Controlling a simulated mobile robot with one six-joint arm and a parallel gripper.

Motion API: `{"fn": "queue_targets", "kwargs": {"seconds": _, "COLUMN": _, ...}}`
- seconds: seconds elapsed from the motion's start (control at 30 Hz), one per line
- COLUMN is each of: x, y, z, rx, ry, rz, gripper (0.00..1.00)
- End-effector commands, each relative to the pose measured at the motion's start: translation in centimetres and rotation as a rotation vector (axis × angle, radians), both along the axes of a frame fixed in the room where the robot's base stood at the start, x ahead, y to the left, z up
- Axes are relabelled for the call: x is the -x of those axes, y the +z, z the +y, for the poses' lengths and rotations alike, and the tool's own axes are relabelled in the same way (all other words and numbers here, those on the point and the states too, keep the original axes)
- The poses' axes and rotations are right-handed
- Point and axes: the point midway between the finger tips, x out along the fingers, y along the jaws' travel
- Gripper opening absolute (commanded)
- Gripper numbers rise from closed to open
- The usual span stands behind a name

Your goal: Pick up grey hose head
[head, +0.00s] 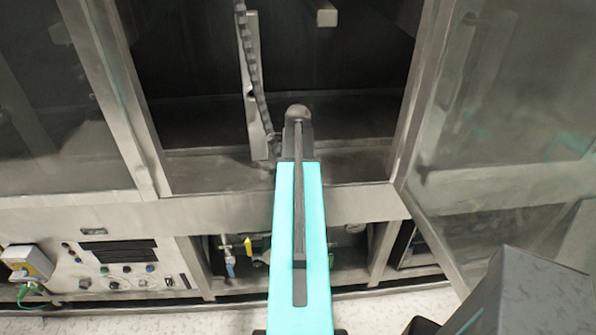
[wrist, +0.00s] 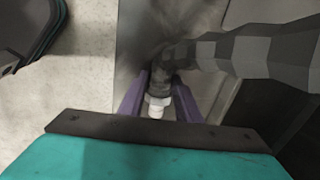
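The grey hose head (wrist: 157,90) is in the wrist view, at the end of a thick ribbed grey hose (wrist: 240,52), with a white tip pointing toward the camera. My gripper (wrist: 160,80) has its two purple fingers on either side of the hose head. I cannot tell whether the fingers press on it or leave a small gap. In the head view the hose (head: 254,75) hangs down along an upright metal strip, just left of the end of my arm. There my arm hides the gripper's fingers and the hose head.
The metal strip (head: 252,100) stands close beside the hose, in front of the washer's dark opening. A glass door (head: 505,100) stands on the right. A control panel (head: 125,265) with knobs is at the lower left. Pale floor (head: 190,322) shows at the bottom.

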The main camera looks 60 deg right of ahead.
Motion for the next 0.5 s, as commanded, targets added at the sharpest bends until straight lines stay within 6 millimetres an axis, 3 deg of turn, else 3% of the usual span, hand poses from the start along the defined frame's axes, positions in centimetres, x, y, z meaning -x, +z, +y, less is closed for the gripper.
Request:
{"fn": "queue_targets", "kwargs": {"seconds": 0.2, "x": 0.03, "y": 0.02, "z": -0.01, "rx": 0.000, "ry": 0.000, "rz": 0.000, "gripper": 0.30}}
{"fn": "queue_targets", "kwargs": {"seconds": 0.37, "x": 0.03, "y": 0.02, "z": -0.01, "rx": 0.000, "ry": 0.000, "rz": 0.000, "gripper": 0.03}}
{"fn": "queue_targets", "kwargs": {"seconds": 0.5, "x": 0.03, "y": 0.04, "z": -0.02, "rx": 0.000, "ry": -0.001, "rz": 0.000, "gripper": 0.01}}
